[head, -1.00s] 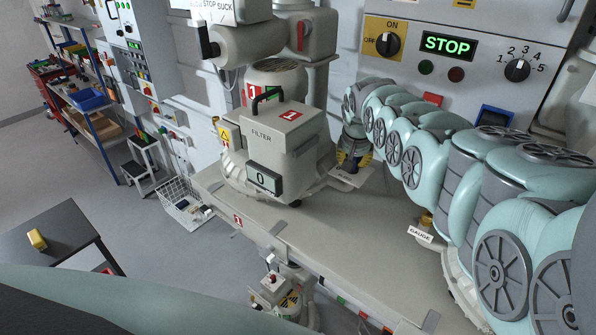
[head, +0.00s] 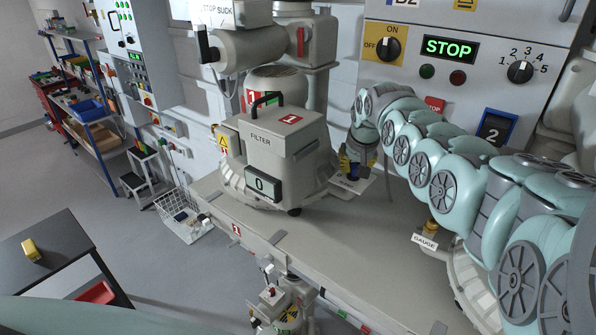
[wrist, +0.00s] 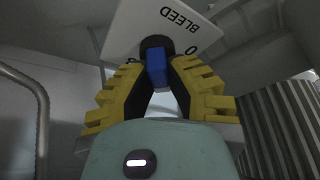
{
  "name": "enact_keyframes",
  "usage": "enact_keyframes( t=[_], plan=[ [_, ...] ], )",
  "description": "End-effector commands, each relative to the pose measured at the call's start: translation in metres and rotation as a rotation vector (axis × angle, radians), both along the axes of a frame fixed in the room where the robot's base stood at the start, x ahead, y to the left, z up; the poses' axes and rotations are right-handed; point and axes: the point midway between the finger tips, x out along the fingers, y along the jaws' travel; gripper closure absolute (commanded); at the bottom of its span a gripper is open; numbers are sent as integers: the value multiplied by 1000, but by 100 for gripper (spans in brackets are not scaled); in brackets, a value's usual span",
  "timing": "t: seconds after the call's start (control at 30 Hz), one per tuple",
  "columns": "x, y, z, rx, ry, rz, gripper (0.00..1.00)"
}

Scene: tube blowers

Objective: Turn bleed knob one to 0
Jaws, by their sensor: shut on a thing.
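My gripper (head: 358,165) reaches down beside the right side of the filter housing of blower one. In the wrist view its two yellow-padded fingers (wrist: 156,80) close from both sides on the blue bleed knob (wrist: 156,66), with its dark round base behind it. A white plate (wrist: 203,32) lettered BLEED, with a 0 mark, lies behind the knob. In the head view the plate (head: 349,187) shows small beneath the gripper, and the knob is mostly hidden.
The grey filter housing (head: 275,152) with its black handle stands close left of my gripper. The control panel (head: 440,75) reads STOP. The bench top (head: 345,250) in front is clear.

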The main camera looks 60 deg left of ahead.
Motion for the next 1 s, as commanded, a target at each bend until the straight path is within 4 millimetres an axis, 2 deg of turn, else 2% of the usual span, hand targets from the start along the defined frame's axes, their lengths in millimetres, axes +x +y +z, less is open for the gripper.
enact_keyframes(
  t=[0.03, 0.27, 0.7, 1.0],
  plan=[
    [3, 0, -8, 5, -3, 21, 100],
    [3, 0, -13, 6, -6, 147, 100],
    [0, 0, -4, -1, -2, 354, 100],
    [-1, 1, -1, 0, -2, 434, 100]
  ],
)
